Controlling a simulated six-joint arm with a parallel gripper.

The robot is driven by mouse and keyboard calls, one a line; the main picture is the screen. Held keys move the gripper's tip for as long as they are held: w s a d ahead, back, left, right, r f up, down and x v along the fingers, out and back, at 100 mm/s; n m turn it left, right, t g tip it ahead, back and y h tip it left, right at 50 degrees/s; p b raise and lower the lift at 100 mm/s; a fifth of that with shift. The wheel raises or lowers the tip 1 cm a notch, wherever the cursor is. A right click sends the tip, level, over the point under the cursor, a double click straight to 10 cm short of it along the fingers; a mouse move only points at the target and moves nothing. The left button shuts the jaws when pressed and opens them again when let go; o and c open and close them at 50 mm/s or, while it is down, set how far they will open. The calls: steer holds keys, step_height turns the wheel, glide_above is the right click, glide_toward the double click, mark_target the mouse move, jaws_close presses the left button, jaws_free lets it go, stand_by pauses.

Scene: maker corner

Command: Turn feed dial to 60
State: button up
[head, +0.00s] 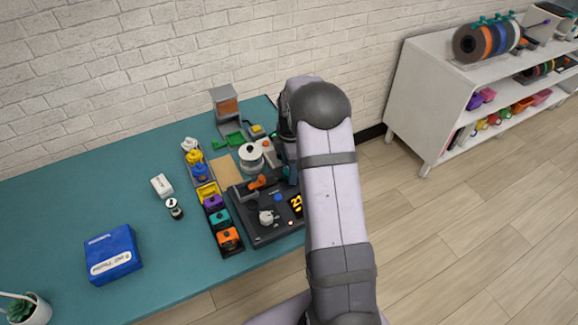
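A dark machine panel (262,236) lies on the right part of the teal table. It carries a small blue knob (278,198), a pale grey knob-like part (266,217) and a display with yellow digits (296,204). The display's right side is close to my arm's outline, and I cannot read the full number. Which part is the feed dial is too small to tell. My gripper (289,172) is over the panel's far right side, mostly hidden by my own arm. Its fingers cannot be made out, nor whether it touches anything.
An orange-handled tool (257,183) and a white spool (251,156) are beside my gripper. A row of coloured bins (217,219) stands left of the panel. A blue box (112,254) and a white block (162,186) lie farther left. The table's left part is mostly clear.

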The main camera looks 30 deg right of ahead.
steer(key=shift+f, duration=0.3)
steer(key=c, duration=1)
steer(key=shift+c, duration=0.2)
